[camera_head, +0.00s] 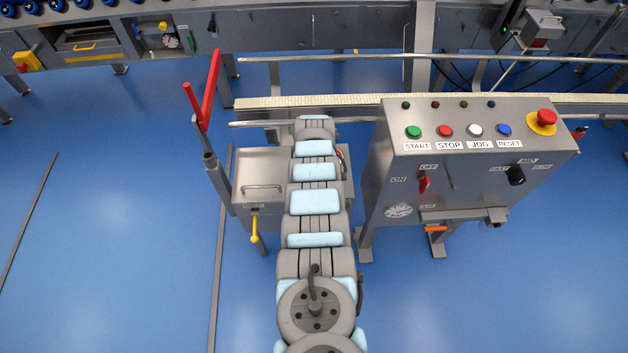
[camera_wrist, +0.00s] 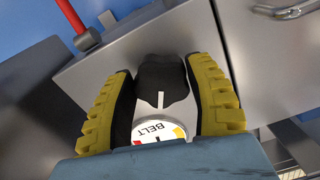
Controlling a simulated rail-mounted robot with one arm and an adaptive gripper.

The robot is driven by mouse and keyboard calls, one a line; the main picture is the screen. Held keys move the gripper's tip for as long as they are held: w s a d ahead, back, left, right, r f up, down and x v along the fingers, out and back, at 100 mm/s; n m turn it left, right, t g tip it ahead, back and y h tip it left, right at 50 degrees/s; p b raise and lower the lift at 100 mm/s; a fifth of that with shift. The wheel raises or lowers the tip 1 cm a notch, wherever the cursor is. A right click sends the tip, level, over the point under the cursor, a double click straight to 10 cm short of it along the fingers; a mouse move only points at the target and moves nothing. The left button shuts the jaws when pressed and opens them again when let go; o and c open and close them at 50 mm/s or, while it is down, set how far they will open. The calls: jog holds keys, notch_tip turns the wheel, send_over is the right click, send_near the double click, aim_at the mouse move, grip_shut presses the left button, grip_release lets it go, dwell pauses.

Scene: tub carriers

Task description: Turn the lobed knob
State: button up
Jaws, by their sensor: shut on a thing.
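The lobed knob (camera_wrist: 163,88) is black and shows in the wrist view, mounted on a grey metal face. A white pointer line on it points down the picture, toward a round white dial plate (camera_wrist: 150,130) marked BELT with coloured segments. My gripper (camera_wrist: 158,68) has its two yellow-ribbed, black-padded fingers on either side of the knob, shut on it. The fingers and the gripper body hide part of the dial plate. In the head view my arm hides the gripper and this knob.
In the wrist view a bar handle (camera_wrist: 290,12) and a red lever (camera_wrist: 72,18) are close by. In the head view, a control box (camera_head: 470,165) with buttons stands right of my arm, and a grey cabinet (camera_head: 262,165) left. Blue floor is open at left.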

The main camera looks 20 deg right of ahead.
jog(key=o, duration=1.2)
jog(key=shift+r, duration=0.1)
notch_tip(320, 180, up, 12)
dwell(0.3)
dwell(0.5)
